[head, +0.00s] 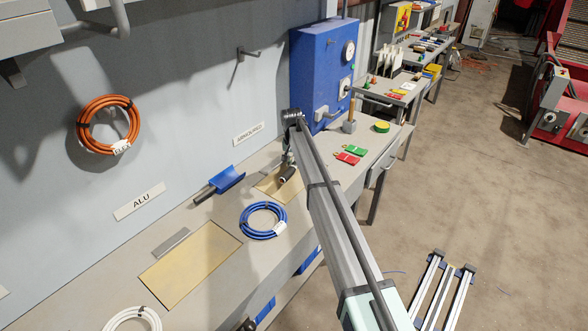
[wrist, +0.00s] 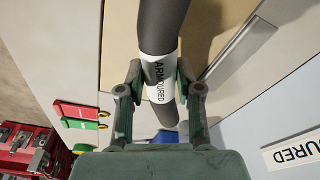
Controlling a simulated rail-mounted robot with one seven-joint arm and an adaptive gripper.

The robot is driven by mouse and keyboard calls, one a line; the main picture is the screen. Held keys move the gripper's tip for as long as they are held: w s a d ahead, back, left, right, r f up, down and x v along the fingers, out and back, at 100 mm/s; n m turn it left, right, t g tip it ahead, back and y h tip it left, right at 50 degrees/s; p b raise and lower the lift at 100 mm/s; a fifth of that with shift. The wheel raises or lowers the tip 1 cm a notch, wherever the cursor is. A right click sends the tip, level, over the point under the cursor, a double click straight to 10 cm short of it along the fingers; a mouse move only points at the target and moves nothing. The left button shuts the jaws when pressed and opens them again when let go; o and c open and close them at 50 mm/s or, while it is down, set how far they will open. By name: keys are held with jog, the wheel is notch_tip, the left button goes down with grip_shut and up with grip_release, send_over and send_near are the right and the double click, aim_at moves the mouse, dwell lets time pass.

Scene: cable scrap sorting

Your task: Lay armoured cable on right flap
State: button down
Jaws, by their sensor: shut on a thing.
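A thick dark cable (wrist: 162,25) with a white label reading ARMOURED (wrist: 160,78) runs between the fingers of my gripper (wrist: 160,95) in the wrist view. My gripper is shut on it around the label. In the head view my gripper (head: 289,160) is at the far end of my arm, with the dark cable (head: 287,174) just below it. The right flap (head: 268,186) is a tan panel in the bench, partly hidden by my arm and the cable; it also shows behind the cable (wrist: 122,40). The cable is over the flap; I cannot tell whether they touch.
A left tan flap (head: 190,266), a blue cable coil (head: 245,221) and a blue scoop (head: 229,178) are on the bench. An orange coil (head: 84,130) hangs on the wall. Red (head: 347,158) and green (head: 356,150) tags lie right of the flap, near a blue cabinet (head: 315,70).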

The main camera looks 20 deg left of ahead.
aim_at(294, 176)
jog(key=shift+f+p, duration=0.6)
jog(key=shift+f, duration=1.6)
jog(key=shift+f, duration=0.15)
jog(key=c, duration=0.8)
grip_release()
jog(key=shift+o, duration=0.2)
jog(key=r+b, duration=0.1)
jog(key=r, duration=0.3)
jog(key=s+r+b, duration=0.1)
jog(key=r, duration=0.3)
jog(key=r+b, duration=0.1)
jog(key=r, duration=0.3)
jog(key=shift+s+d+r+b, duration=0.1)
jog(key=shift+s+b, duration=0.3)
